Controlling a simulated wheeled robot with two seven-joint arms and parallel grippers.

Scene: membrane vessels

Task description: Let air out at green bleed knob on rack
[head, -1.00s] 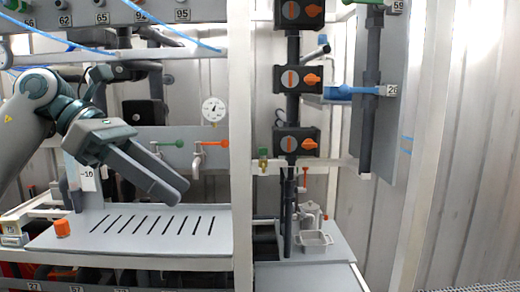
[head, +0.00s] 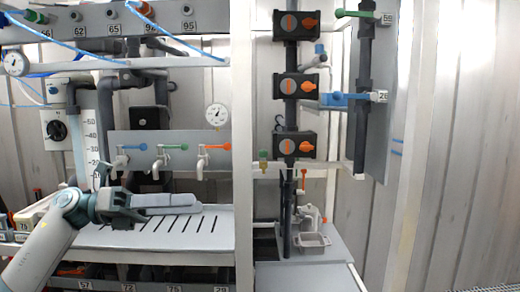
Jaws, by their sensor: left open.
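A small knob with a green top and a brass-coloured body (head: 263,161) sits on the white rack's crossbar, just right of the white upright post, left of the dark valve column. My left gripper (head: 198,208) is low over the slotted grey drain board, its long grey fingers pointing right. It is open, though the fingers overlap from this angle, and I see nothing between them. It is left of and below the green knob, apart from it, with the white post between them. My right gripper is not in view.
The white upright post (head: 243,130) divides the rack. Three taps stand left, with blue, green (head: 171,147) and orange handles. Black valves with orange handles (head: 305,146) stack right of the post. A metal tray (head: 313,243) and small vessels sit below. A green-handled valve (head: 357,15) is upper right.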

